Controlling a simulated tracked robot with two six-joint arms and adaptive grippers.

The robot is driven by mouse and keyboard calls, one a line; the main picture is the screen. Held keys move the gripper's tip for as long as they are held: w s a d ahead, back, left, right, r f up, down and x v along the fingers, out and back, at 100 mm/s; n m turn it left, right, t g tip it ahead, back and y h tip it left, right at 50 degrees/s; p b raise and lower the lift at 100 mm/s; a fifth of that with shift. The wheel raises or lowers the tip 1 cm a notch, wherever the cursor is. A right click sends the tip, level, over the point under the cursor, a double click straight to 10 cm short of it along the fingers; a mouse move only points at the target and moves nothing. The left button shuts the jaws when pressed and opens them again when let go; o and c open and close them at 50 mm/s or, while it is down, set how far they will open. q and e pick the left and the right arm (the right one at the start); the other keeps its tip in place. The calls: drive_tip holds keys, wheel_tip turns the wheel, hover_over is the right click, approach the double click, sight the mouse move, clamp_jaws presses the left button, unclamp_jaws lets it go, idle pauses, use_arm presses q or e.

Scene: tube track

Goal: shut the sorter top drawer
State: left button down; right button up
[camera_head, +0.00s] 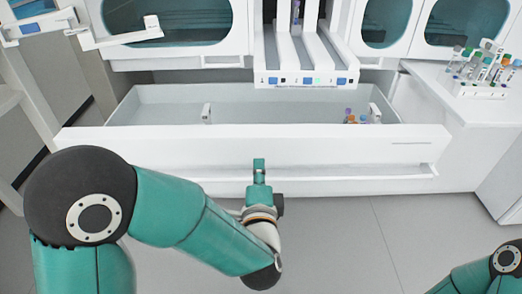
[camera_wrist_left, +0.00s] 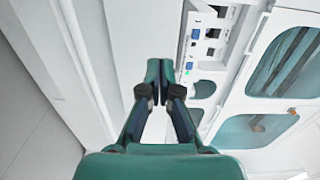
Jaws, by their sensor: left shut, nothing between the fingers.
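The sorter top drawer (camera_head: 310,144) stands pulled out in the head view, with its wide white front facing me and its grey inside showing. A few capped tubes (camera_head: 358,118) stand inside it at the right. My left gripper (camera_head: 259,165) is shut and empty, in front of the middle of the drawer front. In the left wrist view its fingertips (camera_wrist_left: 154,80) are together, with white panels (camera_wrist_left: 92,60) behind them. I cannot tell whether the tips touch the front. My right gripper is out of view; only part of my right arm shows at the lower right.
A track with several white lanes (camera_head: 305,55) reaches out over the drawer from the sorter. A rack of tubes (camera_head: 482,75) stands on the white counter (camera_head: 450,95) at the right. A white arm-like part (camera_head: 120,37) juts out at the upper left. The grey floor (camera_head: 340,235) is clear.

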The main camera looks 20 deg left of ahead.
sight(259, 145)
use_arm(q)
drive_tip(key=b+x, duration=0.1)
drive_tip(key=x, duration=0.4)
drive_tip(key=shift+w, duration=0.25)
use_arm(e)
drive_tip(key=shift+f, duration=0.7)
